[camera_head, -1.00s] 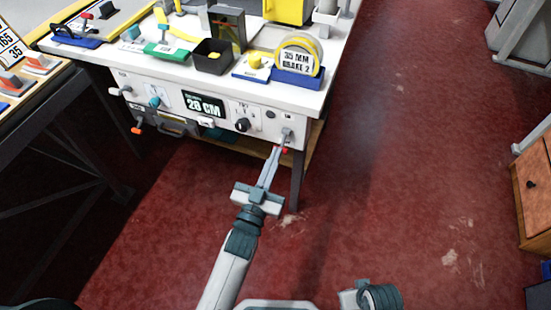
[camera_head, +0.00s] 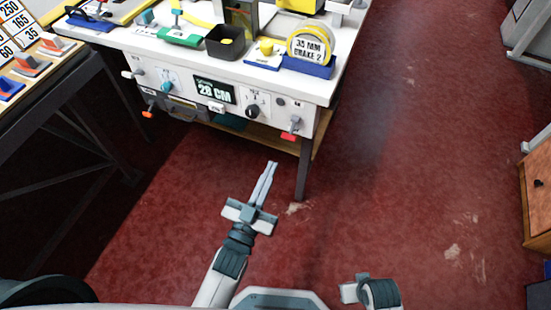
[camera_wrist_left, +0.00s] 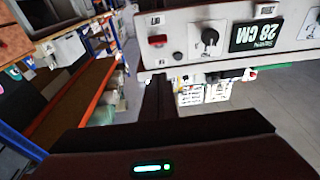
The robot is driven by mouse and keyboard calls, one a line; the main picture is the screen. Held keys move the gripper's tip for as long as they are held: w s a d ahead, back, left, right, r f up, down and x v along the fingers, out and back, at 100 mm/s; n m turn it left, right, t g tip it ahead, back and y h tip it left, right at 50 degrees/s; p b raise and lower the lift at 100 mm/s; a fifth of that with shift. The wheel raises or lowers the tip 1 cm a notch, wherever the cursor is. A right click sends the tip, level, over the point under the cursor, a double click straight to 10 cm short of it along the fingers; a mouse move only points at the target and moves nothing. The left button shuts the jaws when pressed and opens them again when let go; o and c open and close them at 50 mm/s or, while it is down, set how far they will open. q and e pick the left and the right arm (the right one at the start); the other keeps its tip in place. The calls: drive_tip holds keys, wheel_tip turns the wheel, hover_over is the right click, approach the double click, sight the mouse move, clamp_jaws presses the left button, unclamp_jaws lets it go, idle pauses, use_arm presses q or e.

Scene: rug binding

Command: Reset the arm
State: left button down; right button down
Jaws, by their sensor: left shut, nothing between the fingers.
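My left gripper (camera_head: 272,165) is shut and empty. It is held above the red floor, in front of the white bench (camera_head: 225,68) and apart from it. The bench's front panel has a lever with a red tip (camera_head: 290,136) at its right end, a dark knob (camera_head: 252,111) and a display (camera_head: 214,90) reading 28 CM. In the left wrist view the panel appears upside down, with the red tip (camera_wrist_left: 157,40), the knob (camera_wrist_left: 209,37) and the display (camera_wrist_left: 257,36).
On the bench stand a yellow tape roll (camera_head: 310,42) in a blue holder and a black bin (camera_head: 226,43). A dark-framed table (camera_head: 62,78) is at the left. A wooden cabinet (camera_head: 537,190) stands at the right. The floor between is open.

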use_arm(q)
drive_tip(key=shift+s+a+f, duration=0.2)
drive_tip(key=shift+s, duration=0.45)
use_arm(e)
drive_tip(key=shift+s+r, duration=0.15)
drive_tip(key=shift+r, duration=0.1)
